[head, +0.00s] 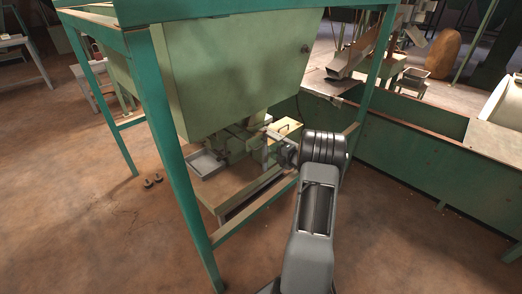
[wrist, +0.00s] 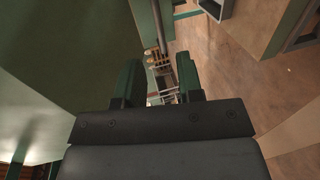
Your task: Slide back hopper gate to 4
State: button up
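The pale green hopper (head: 245,75) hangs in a teal frame in the head view. Below its narrow outlet is a small metal gate assembly (head: 235,145), too small there to read any number or gate position. My gripper reaches in under the hopper from the right, close to this assembly; its tips are hard to make out in the head view. In the wrist view my gripper (wrist: 160,80) has two dark green fingers standing apart. Beyond the gap, small metal rods and tan knobs (wrist: 157,60) show, partly hidden by the fingers. I see nothing held between the fingers.
A teal post (head: 180,140) stands left of the hopper. A long green trough (head: 420,160) is at right. Open brown floor (head: 90,230) lies at left.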

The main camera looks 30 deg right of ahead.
aim_at(261, 146)
jog(key=b+x, duration=0.2)
jog(key=x, duration=0.6)
jog(key=shift+w+f, duration=0.15)
jog(key=shift+w, duration=0.2)
jog(key=shift+c, duration=0.2)
grip_shut()
